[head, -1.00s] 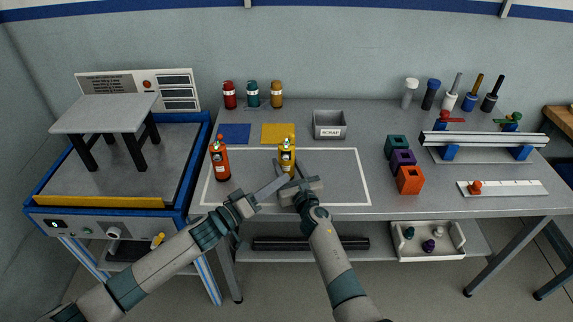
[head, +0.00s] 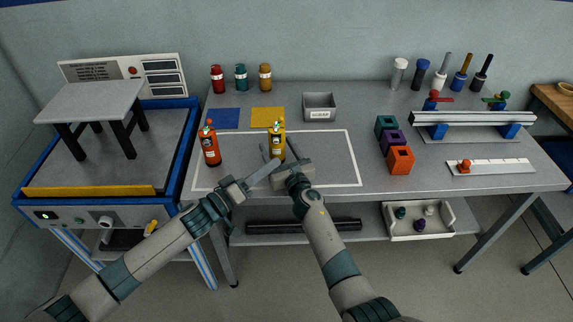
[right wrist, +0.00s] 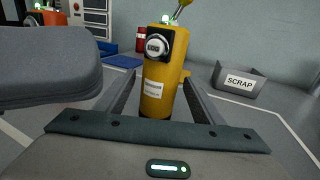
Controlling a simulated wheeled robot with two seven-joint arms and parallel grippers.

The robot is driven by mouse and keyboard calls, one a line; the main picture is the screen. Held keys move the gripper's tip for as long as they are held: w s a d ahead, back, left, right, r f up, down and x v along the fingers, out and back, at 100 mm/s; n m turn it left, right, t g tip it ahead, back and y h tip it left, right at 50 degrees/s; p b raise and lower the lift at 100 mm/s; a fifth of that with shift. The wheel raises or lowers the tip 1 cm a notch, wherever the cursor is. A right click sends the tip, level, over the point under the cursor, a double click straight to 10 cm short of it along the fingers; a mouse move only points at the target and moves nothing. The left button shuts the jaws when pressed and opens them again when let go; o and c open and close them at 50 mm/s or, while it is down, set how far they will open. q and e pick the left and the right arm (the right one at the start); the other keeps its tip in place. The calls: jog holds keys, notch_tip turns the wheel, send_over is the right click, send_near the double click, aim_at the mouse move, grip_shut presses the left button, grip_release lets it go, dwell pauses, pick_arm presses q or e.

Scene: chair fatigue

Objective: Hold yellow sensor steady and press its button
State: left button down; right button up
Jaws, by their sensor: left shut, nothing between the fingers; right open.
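The yellow sensor (head: 277,146) stands upright on the bench, inside the white outlined area. In the right wrist view it (right wrist: 157,90) shows a round button on a black panel and a green light on top. My right gripper (head: 279,152) is open, its fingers on either side of the sensor; in the right wrist view they (right wrist: 158,92) flank its body, and I cannot tell if either touches.
A red-orange sensor (head: 210,145) stands left of the yellow one. A scrap bin (head: 319,115) sits behind right, and blue (head: 228,118) and yellow (head: 262,117) mats lie behind. Coloured blocks (head: 400,163) stand at right. The outlined area's right part is clear.

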jog(key=shift+s+d, duration=0.25)
jog(key=shift+s, duration=0.15)
jog(key=v, duration=1.1)
jog(key=shift+a, duration=0.2)
jog(key=shift+f, duration=0.1)
